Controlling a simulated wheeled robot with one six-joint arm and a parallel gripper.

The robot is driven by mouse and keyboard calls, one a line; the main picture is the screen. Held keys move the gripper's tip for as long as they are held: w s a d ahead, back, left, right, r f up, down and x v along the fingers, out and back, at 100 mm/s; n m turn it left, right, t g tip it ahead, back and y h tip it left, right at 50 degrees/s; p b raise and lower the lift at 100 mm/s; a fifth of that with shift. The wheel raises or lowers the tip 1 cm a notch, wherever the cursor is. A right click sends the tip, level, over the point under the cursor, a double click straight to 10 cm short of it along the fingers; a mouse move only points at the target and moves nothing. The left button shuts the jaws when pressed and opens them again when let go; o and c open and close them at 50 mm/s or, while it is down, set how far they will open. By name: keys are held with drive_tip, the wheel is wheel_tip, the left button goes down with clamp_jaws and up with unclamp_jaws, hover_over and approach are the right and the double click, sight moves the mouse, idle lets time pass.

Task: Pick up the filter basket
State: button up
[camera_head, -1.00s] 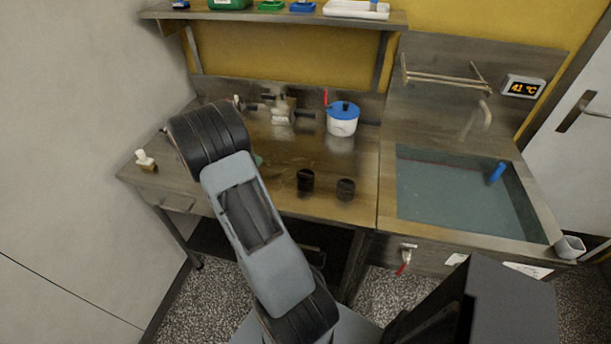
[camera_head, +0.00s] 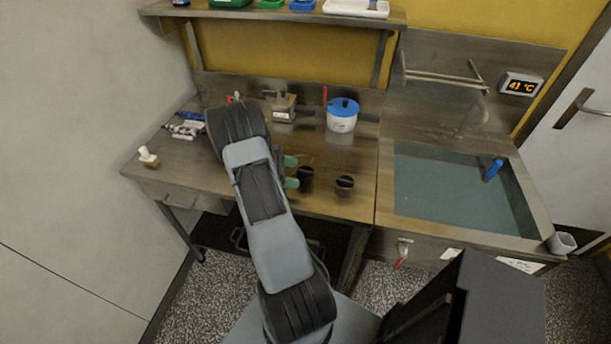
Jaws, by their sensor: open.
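Two small dark round cups stand on the steel worktop (camera_head: 230,175). The left dark cup (camera_head: 306,178) is close to my gripper, and the right dark cup (camera_head: 345,185) stands a little apart from it. The view does not show clearly which of them is the filter basket. My gripper (camera_head: 291,172) is open, with two green fingertips pointing right, just left of the left cup. One fingertip is farther back and one nearer the front. I cannot tell whether either touches the cup. My arm hides part of the worktop and most of the gripper body.
A white pot with a blue lid (camera_head: 342,118) and a metal device (camera_head: 283,107) stand at the back. Small tubes (camera_head: 185,128) and a white-topped bottle (camera_head: 148,157) are at the left. A water-filled sink (camera_head: 455,190) is at the right. A shelf (camera_head: 290,17) hangs above.

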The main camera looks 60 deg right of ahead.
sight(306, 174)
drive_tip(key=shift+p+x, duration=0.8)
drive_tip(key=shift+x, duration=1.7)
drive_tip(key=c, duration=1)
drive_tip(key=shift+r, duration=0.1)
